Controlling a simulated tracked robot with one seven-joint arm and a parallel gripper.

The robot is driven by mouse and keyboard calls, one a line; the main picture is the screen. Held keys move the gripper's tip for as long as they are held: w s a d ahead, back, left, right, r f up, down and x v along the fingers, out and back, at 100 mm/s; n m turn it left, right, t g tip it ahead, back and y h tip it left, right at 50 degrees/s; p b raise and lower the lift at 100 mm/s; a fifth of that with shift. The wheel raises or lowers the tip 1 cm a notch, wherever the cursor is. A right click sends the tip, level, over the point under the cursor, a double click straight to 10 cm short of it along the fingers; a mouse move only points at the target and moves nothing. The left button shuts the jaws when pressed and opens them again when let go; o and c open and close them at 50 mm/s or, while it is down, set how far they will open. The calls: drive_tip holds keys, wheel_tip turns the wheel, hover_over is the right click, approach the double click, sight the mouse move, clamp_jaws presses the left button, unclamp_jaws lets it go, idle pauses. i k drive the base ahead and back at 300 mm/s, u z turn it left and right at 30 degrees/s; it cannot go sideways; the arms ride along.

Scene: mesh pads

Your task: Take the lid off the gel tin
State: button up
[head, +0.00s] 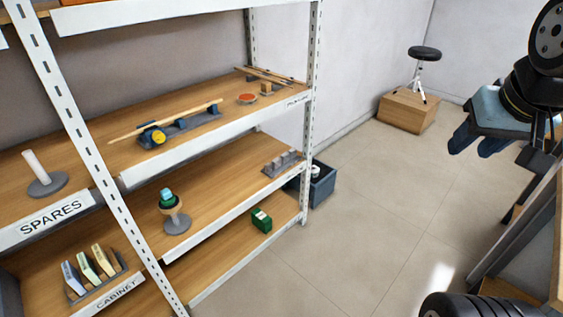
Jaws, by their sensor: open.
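My gripper (474,146) is at the upper right, with blue fingers pointing down and left. It is open, nothing shows between the fingers, and it is well apart from the shelves. No thing is clearly marked as the gel tin.
The white-framed shelf rack (312,100) fills the left. A green box (261,220) is on the lower shelf. A dark bin (322,187) stands beside the rack. The tiled floor (350,235) between is clear.

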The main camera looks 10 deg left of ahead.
sight(314, 170)
drive_tip(key=u, duration=0.05)
drive_tip(key=i, duration=0.4)
drive_tip(key=u, duration=0.2)
drive_tip(key=k, duration=0.85)
drive_tip(key=u, duration=0.2)
drive_tip(key=i, duration=0.85)
drive_tip(key=z, duration=0.4)
drive_tip(key=i, duration=0.75)
drive_tip(key=z, duration=0.65)
drive_tip(key=i, duration=1.15)
